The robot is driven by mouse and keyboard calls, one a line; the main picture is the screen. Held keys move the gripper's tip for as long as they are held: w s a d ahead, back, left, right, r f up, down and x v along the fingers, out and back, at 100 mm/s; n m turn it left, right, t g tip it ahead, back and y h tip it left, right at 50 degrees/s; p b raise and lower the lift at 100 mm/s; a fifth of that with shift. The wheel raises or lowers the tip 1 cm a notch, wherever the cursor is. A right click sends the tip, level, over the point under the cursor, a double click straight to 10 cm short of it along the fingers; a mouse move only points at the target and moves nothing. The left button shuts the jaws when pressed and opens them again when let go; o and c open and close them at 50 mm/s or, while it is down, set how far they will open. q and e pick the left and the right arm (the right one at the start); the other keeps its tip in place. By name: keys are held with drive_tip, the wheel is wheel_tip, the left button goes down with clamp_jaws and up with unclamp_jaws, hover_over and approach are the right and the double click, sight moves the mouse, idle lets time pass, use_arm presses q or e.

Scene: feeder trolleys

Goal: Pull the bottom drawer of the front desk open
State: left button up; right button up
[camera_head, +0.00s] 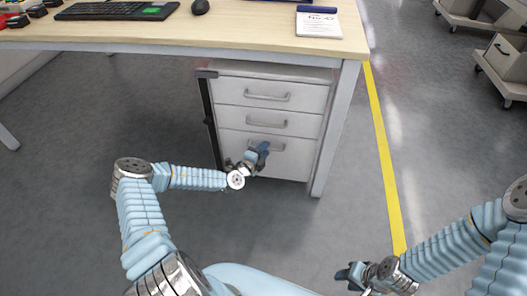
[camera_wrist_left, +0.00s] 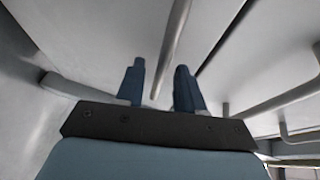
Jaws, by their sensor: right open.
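The front desk (camera_head: 180,38) has a light wooden top with a white drawer unit under it. The bottom drawer (camera_head: 295,162) is the lowest of three, and its front looks flush with the others. My left gripper (camera_head: 262,150) is at its grey handle (camera_head: 279,147) and covers part of it. In the left wrist view, the handle bar (camera_wrist_left: 172,50) runs between the two blue fingers (camera_wrist_left: 160,80); whether they press on it I cannot tell. My right gripper (camera_head: 345,275) is open and empty, low over the floor, away from the desk.
The upper drawer (camera_head: 300,97) and middle drawer (camera_head: 300,123) look shut. A desk leg (camera_head: 333,130) stands close right of the unit. A keyboard (camera_head: 115,11), mouse (camera_head: 200,7) and notepad (camera_head: 319,24) lie on top. The floor before the drawers is clear apart from my arms.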

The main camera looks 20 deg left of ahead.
use_arm(q)
clamp_jaws()
